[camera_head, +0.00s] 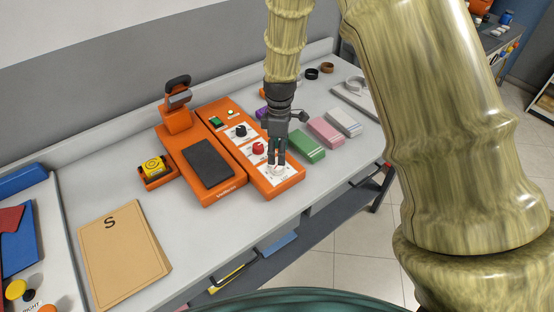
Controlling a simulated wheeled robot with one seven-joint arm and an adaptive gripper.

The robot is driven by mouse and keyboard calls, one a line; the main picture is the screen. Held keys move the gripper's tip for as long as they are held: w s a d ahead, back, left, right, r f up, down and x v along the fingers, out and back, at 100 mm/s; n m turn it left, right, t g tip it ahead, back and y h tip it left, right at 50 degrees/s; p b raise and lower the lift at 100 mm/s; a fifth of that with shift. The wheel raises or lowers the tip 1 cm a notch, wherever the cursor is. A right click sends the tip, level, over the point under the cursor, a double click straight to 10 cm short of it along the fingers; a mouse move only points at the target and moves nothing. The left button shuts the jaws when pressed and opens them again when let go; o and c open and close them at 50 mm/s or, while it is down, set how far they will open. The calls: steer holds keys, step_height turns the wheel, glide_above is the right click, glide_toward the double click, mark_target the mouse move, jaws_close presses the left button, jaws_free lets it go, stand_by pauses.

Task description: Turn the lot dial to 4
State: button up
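An orange control panel (265,184) stands on the counter beside an orange machine with a dark pad. It carries a black knob (240,131), a red knob (258,148) and a pale dial (276,170) on a white marked plate at the near end. The dial labels are too small to read, so I cannot tell which is the lot dial by its print. My gripper (277,163) points down at the pale dial, its fingertips at or just above it. The fingers partly hide the dial. Whether they touch or grip it is unclear.
Green (307,147), pink (325,132) and grey (345,122) blocks sit right of the panel. The orange machine (215,193) with an upright handle (177,95) is at left. A yellow roll (153,166) and a tan "S" envelope (122,255) lie further left.

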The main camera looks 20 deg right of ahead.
mark_target(277, 167)
steer(key=shift+s+a+f+p, duration=0.15)
steer(key=shift+f+p, duration=0.25)
steer(key=shift+f, duration=0.8)
steer(key=shift+s+a+f+p, duration=0.1)
steer(key=shift+s+f+p, duration=0.25)
steer(key=shift+f, duration=0.85)
steer(key=shift+w, duration=0.15)
steer(key=shift+f, duration=0.1)
steer(key=shift+c, duration=0.2)
steer(key=c, duration=1)
